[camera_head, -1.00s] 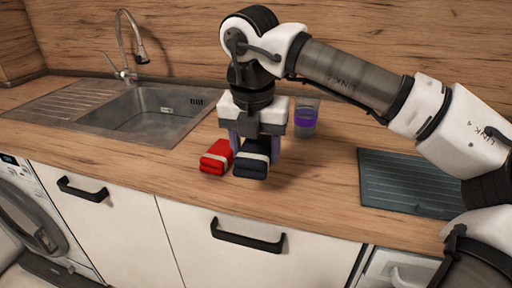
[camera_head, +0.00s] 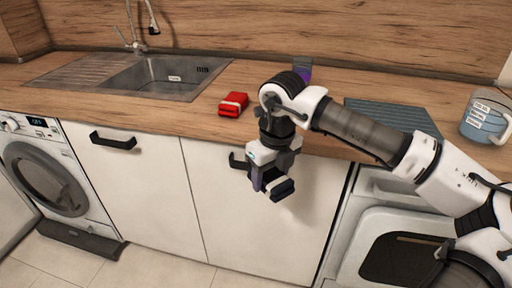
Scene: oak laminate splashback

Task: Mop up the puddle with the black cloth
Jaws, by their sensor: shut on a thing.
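My gripper (camera_head: 267,180) is shut on the black cloth (camera_head: 283,190), a small dark folded bundle. It holds the cloth in front of the white cabinet door, below the countertop edge and near a black handle. The gripper partly hides the cloth. I see no puddle in this view, neither on the visible counter nor on the visible floor tiles.
A purple-banded glass (camera_head: 303,70) stands behind my arm. Floor tiles (camera_head: 60,250) show lower left.

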